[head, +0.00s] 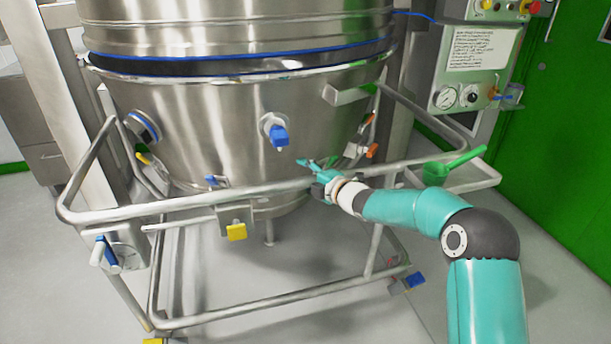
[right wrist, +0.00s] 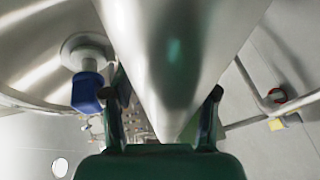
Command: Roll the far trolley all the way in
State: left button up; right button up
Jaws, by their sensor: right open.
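A steel trolley with a tubular frame and push rail (head: 200,203) stands in the middle of the head view. It carries a wide steel bowl (head: 200,125) with a blue-handled valve on its front. The bowl is below a steel cylinder (head: 240,35), with a dark, blue-edged band between them. My right gripper (head: 308,164) is at the front push rail, right of its middle. In the right wrist view my right gripper (right wrist: 163,98) is open, with a broad steel bar (right wrist: 175,55) between its fingers. I cannot tell whether they touch it. My left gripper is out of view.
A control panel with gauges (head: 470,95) is at the upper right, by a green wall (head: 560,130). A green scoop (head: 455,163) is near the rail's right end. A steel column (head: 65,90) stands at the left. Grey floor (head: 50,270) is clear at the front left.

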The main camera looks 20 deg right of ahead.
jog(key=shift+s+f, duration=0.1)
jog(key=v, duration=1.1)
jog(key=shift+s+d, duration=0.15)
jog(key=shift+s, duration=0.2)
